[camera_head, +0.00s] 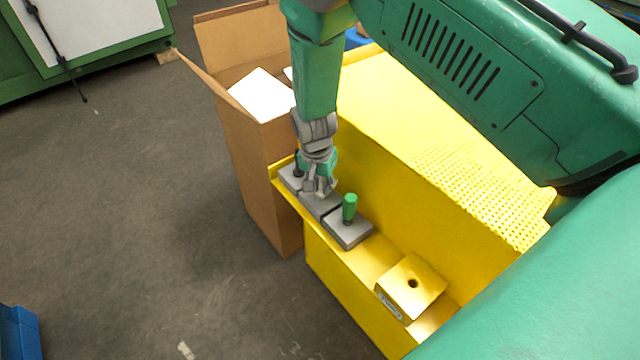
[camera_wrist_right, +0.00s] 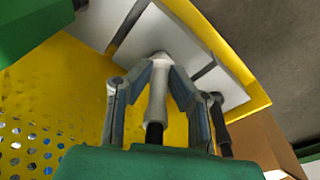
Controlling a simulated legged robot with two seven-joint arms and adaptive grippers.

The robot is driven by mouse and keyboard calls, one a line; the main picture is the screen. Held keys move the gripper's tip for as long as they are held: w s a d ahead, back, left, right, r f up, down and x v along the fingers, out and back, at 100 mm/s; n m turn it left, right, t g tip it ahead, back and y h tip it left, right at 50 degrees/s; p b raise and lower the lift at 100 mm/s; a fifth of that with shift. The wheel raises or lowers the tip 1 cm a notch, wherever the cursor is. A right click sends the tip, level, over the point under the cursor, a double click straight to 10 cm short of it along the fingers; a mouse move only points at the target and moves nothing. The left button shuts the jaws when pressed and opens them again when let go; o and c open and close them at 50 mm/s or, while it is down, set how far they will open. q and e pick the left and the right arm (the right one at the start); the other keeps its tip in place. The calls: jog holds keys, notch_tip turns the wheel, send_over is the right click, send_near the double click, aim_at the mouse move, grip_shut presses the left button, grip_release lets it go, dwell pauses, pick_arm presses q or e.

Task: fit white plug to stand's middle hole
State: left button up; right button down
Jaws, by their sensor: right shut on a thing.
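The stand is a row of grey blocks (camera_head: 348,231) on a yellow ledge. A green plug (camera_head: 349,207) stands upright in the block nearest the camera, and a dark plug (camera_head: 297,166) stands at the far block. My right gripper (camera_head: 320,190) points down over the middle block (camera_head: 318,206). In the wrist view its fingers (camera_wrist_right: 160,85) are closed around the white plug (camera_wrist_right: 157,100), whose far end meets the grey middle block (camera_wrist_right: 165,35). The middle hole is hidden, so I cannot tell how deep the plug sits. My left gripper is out of view.
A yellow block with a hole (camera_head: 425,273) sits on the ledge to the right. A yellow wall (camera_head: 390,165) rises directly behind the stand. An open cardboard box (camera_head: 252,165) stands left of it. The neighbouring plugs leave little room beside the gripper.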

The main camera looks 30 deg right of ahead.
jog(key=shift+f+b, duration=0.35)
jog(key=shift+f, duration=0.3)
jog(key=c, duration=1.4)
grip_release()
notch_tip(320, 180, up, 12)
jog(key=a, duration=0.1)
jog(key=shift+s+a, duration=0.15)
jog(key=shift+s, duration=0.05)
jog(key=shift+f, duration=0.2)
